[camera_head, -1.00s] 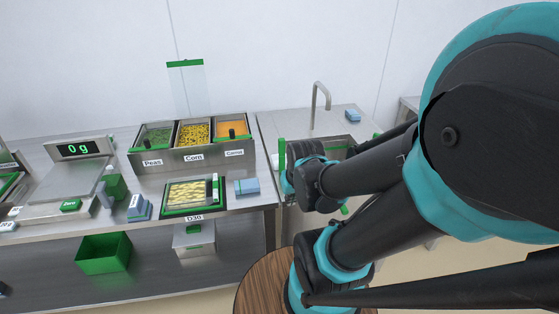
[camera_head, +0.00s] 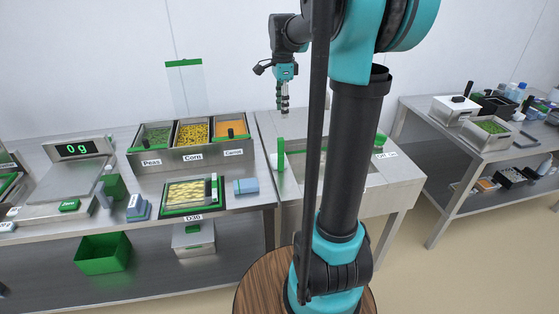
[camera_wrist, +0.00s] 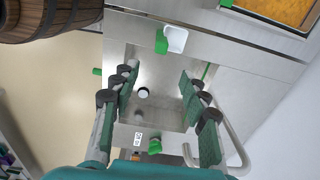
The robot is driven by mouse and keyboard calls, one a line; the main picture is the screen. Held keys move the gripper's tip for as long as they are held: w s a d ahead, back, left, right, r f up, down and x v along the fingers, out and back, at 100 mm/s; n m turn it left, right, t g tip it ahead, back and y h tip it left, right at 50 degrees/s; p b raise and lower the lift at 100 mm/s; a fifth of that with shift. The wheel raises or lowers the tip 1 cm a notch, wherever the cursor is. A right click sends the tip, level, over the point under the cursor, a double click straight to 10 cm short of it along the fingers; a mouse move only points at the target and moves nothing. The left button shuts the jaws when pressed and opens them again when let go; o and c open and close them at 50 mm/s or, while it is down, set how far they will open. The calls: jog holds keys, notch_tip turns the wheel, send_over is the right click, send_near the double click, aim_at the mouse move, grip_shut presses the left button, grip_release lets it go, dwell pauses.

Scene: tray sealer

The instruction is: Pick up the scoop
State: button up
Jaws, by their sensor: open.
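What looks like the scoop, a white bowl (camera_wrist: 176,39) with a green handle (camera_wrist: 161,42), is at the sink unit's edge at the top of the wrist view. In the head view a green upright part (camera_head: 281,154), probably its handle, stands at the sink's left side; the white bowl is not clear there. My gripper (camera_head: 283,106) points down above the back of the sink unit, apart from the scoop. Its fingers (camera_wrist: 160,88) are spread wide with nothing between them.
The sink basin (camera_wrist: 150,72) lies under my gripper, with a curved tap (camera_wrist: 236,150) beside it. Steel bins of peas, corn and carrots (camera_head: 187,158) stand to the left. A scale (camera_head: 73,185) is far left. A second table (camera_head: 470,150) stands at right.

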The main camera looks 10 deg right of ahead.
send_near(281, 148)
jog(key=f, duration=0.3)
jog(key=w+f, duration=0.1)
jog(key=f, duration=0.1)
jog(key=shift+d+f, duration=0.25)
jog(key=shift+d, duration=0.05)
jog(key=shift+w+a+f, duration=0.1)
jog(key=shift+f, duration=1.3)
jog(key=shift+a+f, duration=0.1)
jog(key=shift+f, duration=1.25)
jog(key=shift+c, duration=0.6)
grip_shut()
